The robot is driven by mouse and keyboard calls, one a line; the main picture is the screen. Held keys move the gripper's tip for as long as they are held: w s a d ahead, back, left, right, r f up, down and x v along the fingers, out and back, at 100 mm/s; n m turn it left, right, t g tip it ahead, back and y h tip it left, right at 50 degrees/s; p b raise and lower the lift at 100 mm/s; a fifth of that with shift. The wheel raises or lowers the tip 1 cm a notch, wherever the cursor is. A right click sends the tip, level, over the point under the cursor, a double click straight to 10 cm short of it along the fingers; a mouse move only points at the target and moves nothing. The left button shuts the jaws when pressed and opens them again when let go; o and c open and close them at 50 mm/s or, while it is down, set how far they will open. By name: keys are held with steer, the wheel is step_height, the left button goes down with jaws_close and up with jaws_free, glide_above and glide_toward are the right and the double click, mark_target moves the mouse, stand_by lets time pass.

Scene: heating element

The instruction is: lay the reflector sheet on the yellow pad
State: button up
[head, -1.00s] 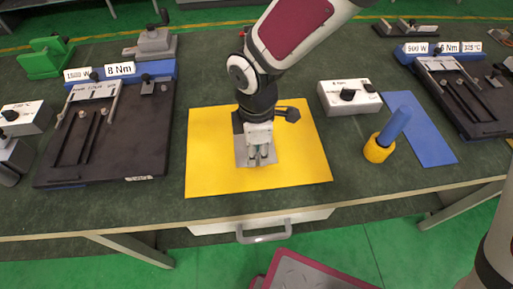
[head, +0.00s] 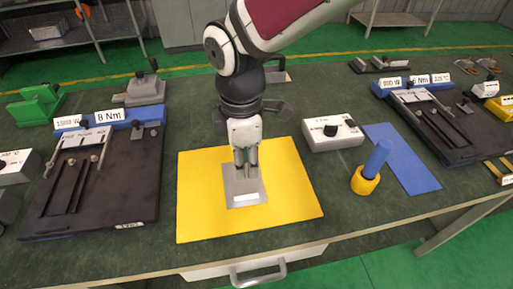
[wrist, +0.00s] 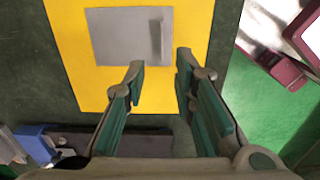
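The reflector sheet (head: 243,188) is a flat grey rectangle lying on the yellow pad (head: 295,190), near its middle. In the wrist view the sheet (wrist: 120,38) lies flat with yellow pad (wrist: 85,75) showing around it. My gripper (head: 245,172) is above the sheet in the head view. In the wrist view my gripper (wrist: 160,70) has its two fingers apart, with nothing between the tips, and the sheet lies beyond them, apart from them.
A dark fixture with an 8 Nm label (head: 100,180) stands left of the pad. To the right are a white control box (head: 332,134), a blue strip (head: 405,160) and a blue-handled tool in a yellow holder (head: 370,170). Bare green tabletop surrounds the pad.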

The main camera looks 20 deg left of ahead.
steer(key=shift+r, duration=0.4)
steer(key=w+d+r+m+t, duration=0.1)
steer(key=d+r+m, duration=0.45)
steer(key=d, duration=0.55)
steer(key=d+r+m+t, duration=0.1)
steer(key=d+r+m, duration=0.3)
steer(key=d+m, duration=0.5)
steer(key=s+d+r+m+t, duration=0.1)
steer(key=s+d+m, duration=0.9)
steer(key=d, duration=0.4)
steer(key=shift+s+d+r+t, duration=0.2)
steer(key=shift+d+r+t, duration=0.05)
steer(key=shift+r+t, duration=0.1)
